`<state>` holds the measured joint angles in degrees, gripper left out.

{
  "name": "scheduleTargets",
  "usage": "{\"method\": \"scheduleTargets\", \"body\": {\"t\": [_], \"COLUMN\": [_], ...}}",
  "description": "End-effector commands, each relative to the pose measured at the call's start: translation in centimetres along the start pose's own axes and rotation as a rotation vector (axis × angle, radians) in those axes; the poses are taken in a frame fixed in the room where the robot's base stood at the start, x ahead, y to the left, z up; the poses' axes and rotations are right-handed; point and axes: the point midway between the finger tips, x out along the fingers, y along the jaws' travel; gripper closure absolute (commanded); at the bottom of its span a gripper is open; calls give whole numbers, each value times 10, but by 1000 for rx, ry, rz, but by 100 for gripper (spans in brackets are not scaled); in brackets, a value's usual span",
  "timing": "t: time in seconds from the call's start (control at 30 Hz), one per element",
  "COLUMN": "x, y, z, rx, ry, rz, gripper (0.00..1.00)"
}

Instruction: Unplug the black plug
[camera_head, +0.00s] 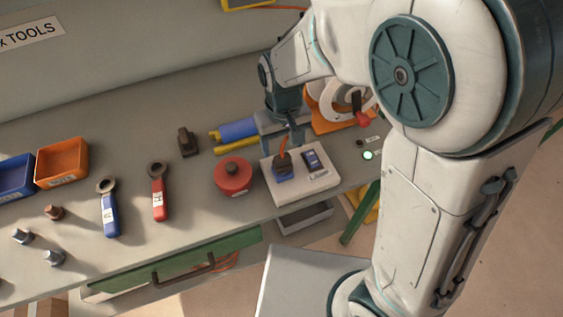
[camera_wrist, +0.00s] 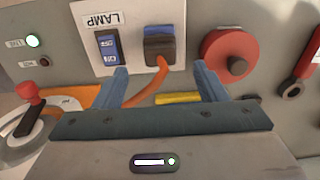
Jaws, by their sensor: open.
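The black plug (camera_head: 283,161) sits in a blue socket (camera_head: 284,175) on a white panel (camera_head: 291,192). In the wrist view the plug (camera_wrist: 159,46) has an orange cord (camera_wrist: 149,88) running from it between my fingers. A blue rocker switch (camera_wrist: 108,47) marked LAMP is beside it on the panel; it also shows in the head view (camera_head: 313,160). My gripper (camera_head: 288,139) is open just above the plug. In the wrist view the blue fingers of my gripper (camera_wrist: 162,84) are spread on either side of the plug, apart from it.
A red round object with a knob (camera_head: 233,175) stands left of the panel. A green lamp (camera_head: 368,155) is lit at right. Blue and red wrenches (camera_head: 109,212), (camera_head: 158,194) lie farther left, near an orange bin (camera_head: 62,163). A blue-and-yellow tool (camera_head: 238,130) lies behind.

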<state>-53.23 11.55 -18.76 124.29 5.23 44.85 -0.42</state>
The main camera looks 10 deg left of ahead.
Motion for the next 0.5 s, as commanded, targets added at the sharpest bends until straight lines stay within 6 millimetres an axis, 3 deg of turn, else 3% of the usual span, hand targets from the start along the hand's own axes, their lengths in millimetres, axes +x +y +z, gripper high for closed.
{"method": "scheduleTargets", "body": {"t": [0.5], "x": [73], "y": [0], "z": [0], "rx": [2], "ry": [-1], "rz": [0], "gripper": [35]}}
